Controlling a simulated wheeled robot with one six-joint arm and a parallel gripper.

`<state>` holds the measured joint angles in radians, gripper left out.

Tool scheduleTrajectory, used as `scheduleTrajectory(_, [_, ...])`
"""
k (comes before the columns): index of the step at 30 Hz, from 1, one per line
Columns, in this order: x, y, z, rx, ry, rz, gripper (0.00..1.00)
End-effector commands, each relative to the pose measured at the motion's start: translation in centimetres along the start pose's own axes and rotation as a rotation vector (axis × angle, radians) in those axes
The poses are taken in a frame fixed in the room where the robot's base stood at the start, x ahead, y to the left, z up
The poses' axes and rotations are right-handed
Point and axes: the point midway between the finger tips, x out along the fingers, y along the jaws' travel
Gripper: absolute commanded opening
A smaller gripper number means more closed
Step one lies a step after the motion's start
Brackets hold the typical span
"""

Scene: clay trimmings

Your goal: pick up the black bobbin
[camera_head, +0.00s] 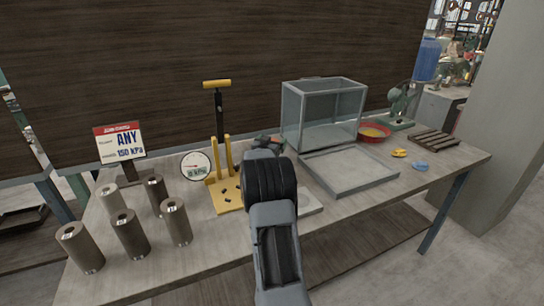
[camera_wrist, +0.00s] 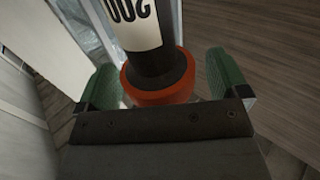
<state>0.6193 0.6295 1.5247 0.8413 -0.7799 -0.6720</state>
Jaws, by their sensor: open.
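In the wrist view, a black round piece (camera_wrist: 149,64) with a white label reading 200 and an orange-red flange (camera_wrist: 162,90) lies between my fingers. It looks like the black bobbin. My gripper (camera_wrist: 166,80) is open, with one green finger on each side of the flange; I cannot tell whether either touches it. In the head view, my arm hides most of this spot. Only a dark and reddish bit (camera_head: 267,140) shows beyond my wrist, and I cannot tell whether it is the bobbin.
A yellow pump stand (camera_head: 222,190) and gauge (camera_head: 196,166) are left of my arm. Right are a glass box (camera_head: 322,115), shallow tray (camera_head: 349,172), red bowl (camera_head: 373,136) and slatted rack (camera_head: 434,140).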

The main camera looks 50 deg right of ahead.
Motion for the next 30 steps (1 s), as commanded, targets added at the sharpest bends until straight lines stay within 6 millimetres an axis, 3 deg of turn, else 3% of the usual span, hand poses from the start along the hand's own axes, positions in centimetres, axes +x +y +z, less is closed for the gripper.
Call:
scheduleTrajectory(2, [-0.02, 0.00, -0.01, 0.000, 0.000, 0.000, 0.91])
scheduleTrajectory(24, [-0.04, 0.00, -0.03, 0.000, 0.000, 0.000, 0.20])
scheduleTrajectory(30, [-0.04, 0.00, -0.12, 0.001, 0.002, 0.000, 0.18])
